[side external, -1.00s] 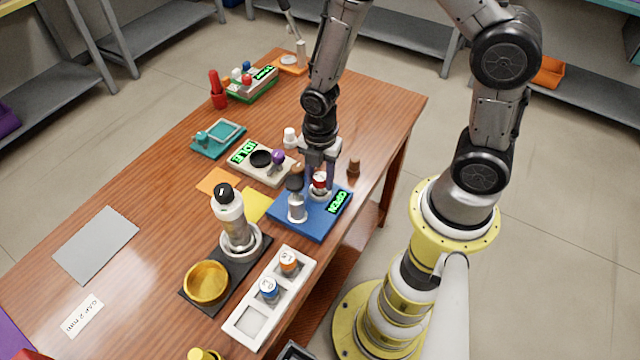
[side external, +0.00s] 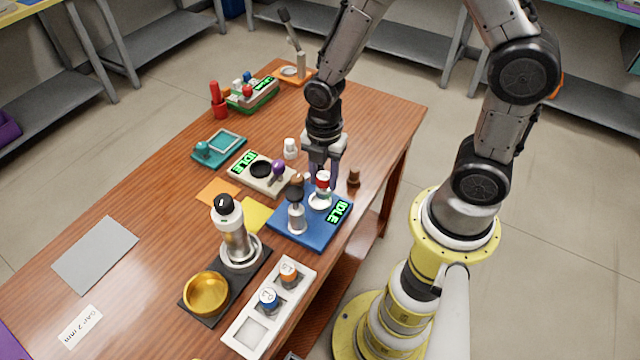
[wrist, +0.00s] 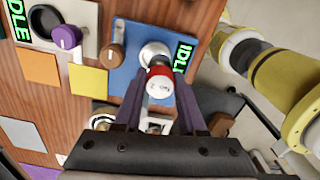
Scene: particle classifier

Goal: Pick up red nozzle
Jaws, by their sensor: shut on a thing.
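The red nozzle (side external: 323,182) has a red band and a pale marked face. It is at the blue station (side external: 318,230), whose green display reads IDLE. My gripper (side external: 323,174) comes down from above and is shut on the red nozzle. In the wrist view the nozzle (wrist: 160,84) sits between the two dark fingers of my gripper (wrist: 159,92), with the station's round silver seat (wrist: 154,53) just beyond it. I cannot tell whether the nozzle still touches the seat.
A dark-topped metal post (side external: 296,215) stands close left of the nozzle on the station. A brown peg (side external: 354,177) stands to its right. A white tray (side external: 247,341) holds an orange nozzle (side external: 289,273) and a blue nozzle (side external: 268,299). A bottle (side external: 232,228) stands left.

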